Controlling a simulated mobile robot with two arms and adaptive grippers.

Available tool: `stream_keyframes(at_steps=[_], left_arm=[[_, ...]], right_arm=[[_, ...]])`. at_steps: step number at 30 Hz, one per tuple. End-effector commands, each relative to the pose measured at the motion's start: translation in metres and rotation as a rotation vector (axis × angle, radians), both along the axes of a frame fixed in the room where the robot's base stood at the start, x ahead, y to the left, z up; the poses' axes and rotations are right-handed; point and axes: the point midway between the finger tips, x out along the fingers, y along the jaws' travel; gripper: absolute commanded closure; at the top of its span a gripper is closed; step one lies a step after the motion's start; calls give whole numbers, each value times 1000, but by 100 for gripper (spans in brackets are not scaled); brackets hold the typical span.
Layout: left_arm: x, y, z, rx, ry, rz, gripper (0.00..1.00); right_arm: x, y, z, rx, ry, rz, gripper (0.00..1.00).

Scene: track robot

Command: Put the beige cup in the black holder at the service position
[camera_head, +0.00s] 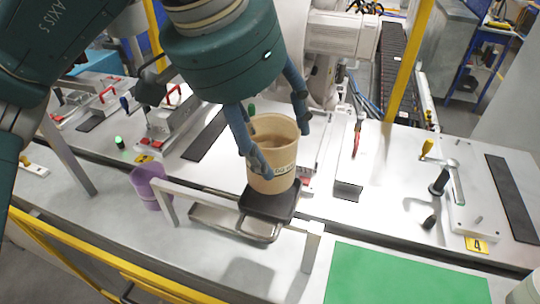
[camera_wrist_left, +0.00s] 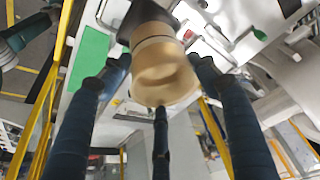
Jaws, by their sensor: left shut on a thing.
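The beige cup (camera_head: 273,165) is upright between the blue fingers of my left gripper (camera_head: 268,137), which is shut on it. The cup bears a small label and its open top faces up. Its base is directly at the black holder (camera_head: 267,208), a dark square piece at the front of the workbench. I cannot tell whether the base rests in the holder or is just above it. In the left wrist view the cup (camera_wrist_left: 160,70) shows between the fingers (camera_wrist_left: 160,95), with the dark holder partly hidden behind it. My right gripper is not in view.
A purple cup (camera_head: 150,186) stands left of the holder, beside a metal bracket (camera_head: 222,202). A metal tray (camera_head: 215,220) lies under the bracket. A green mat (camera_head: 400,277) lies clear at the front right. Crank fixture (camera_head: 440,180) and toggle clamps (camera_head: 165,118) stand farther back.

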Motion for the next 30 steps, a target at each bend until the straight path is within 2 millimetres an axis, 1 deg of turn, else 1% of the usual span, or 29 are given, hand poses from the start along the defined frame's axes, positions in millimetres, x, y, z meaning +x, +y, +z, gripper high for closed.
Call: stream_keyframes(at_steps=[1,2,5,9,12,15,17,24,25,27,28,30], left_arm=[[0,0,-3,-1,0,1,70],[0,0,-5,-1,0,1,70],[0,0,-15,1,1,0,70],[0,1,-37,2,2,1,70],[0,0,-47,0,2,1,70],[0,0,-49,-2,-1,1,70],[0,0,-49,-2,-1,1,70],[0,0,-53,-1,-1,0,70],[0,0,-53,-1,-1,0,38],[0,0,-52,-1,-1,0,24],[0,0,-52,-1,-1,0,20],[0,0,-52,-1,-1,0,20]], right_arm=[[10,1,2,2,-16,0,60],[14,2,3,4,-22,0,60],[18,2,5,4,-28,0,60],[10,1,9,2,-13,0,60],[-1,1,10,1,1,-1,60],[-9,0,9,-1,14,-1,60],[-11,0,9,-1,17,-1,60],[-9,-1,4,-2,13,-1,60],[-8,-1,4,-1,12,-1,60],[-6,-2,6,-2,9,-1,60],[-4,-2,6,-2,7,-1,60],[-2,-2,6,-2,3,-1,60]])
